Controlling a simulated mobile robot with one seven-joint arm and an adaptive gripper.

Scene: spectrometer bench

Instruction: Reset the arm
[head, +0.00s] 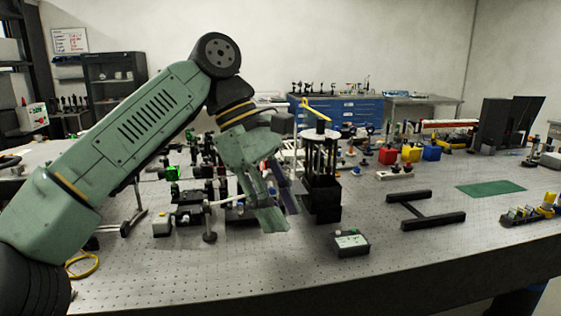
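My arm reaches in from the left in the head view, bends at a high elbow and points down over the bench. My gripper (279,212) hangs low over the middle of the perforated bench (185,268), just left of a black cylindrical stand. Its fingers appear as a broad green plate and a darker purple-grey finger behind it. The fingers partly overlap from this angle, so the gap between them is unclear. Nothing held is visible.
The black stand (321,170) with a yellow-handled top is close right of my gripper. Optics (190,190) crowd behind and left. A small box (350,243) and black H-shaped frame (430,208) lie right. Red (388,156), yellow (411,153) and blue (431,152) blocks stand farther back.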

